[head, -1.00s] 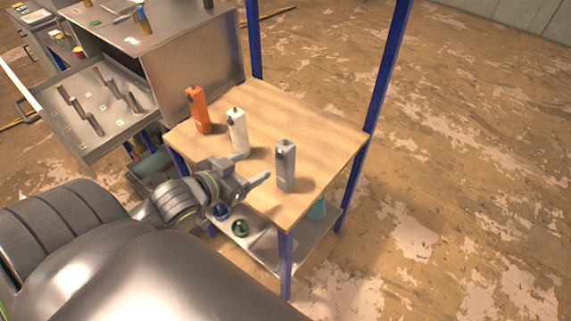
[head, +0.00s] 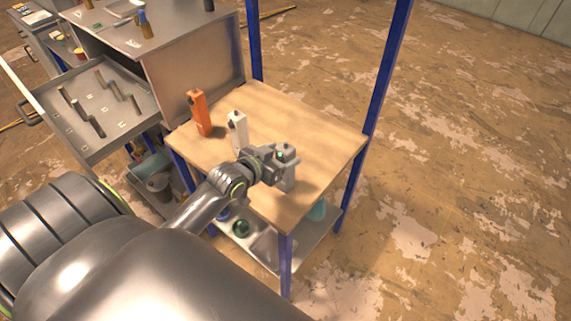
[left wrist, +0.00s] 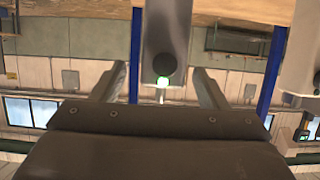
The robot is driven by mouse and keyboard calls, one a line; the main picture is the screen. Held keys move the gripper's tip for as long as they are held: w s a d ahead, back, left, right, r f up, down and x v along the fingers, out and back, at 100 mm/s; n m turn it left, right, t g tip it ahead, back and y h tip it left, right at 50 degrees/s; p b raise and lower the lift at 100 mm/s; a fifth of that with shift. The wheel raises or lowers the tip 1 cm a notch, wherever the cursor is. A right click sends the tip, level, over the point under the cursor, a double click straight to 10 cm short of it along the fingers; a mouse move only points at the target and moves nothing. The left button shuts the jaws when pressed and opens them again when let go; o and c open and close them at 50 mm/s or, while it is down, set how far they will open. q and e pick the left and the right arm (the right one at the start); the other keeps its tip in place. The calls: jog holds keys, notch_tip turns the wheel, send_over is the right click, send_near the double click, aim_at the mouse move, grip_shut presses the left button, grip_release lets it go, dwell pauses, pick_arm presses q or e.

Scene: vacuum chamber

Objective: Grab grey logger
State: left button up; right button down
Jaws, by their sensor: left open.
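The grey logger (head: 288,176) stands upright near the front right of the wooden tabletop, partly hidden by my left gripper. My left gripper (head: 283,161) is open at the logger's upper part. In the left wrist view the grey logger (left wrist: 166,50) hangs down from the top of the picture between the two fingers (left wrist: 160,85), with a dark knob and a small green light. Gaps show on both sides of it, so the fingers look apart from it. My right gripper is in neither view.
A white logger (head: 237,131) and an orange logger (head: 199,112) stand on the wooden table (head: 265,102) to the left. Blue posts (head: 388,75) rise at the table's corners. An open metal drawer (head: 75,135) is at the left. The table's right part is clear.

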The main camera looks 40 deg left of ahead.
pick_arm(q)
jog(key=shift+a+p+x, duration=0.2)
jog(key=shift+p+x, duration=0.55)
jog(key=shift+x, duration=1.7)
jog(key=shift+s+f, duration=0.1)
jog(key=shift+f, duration=0.1)
grip_shut()
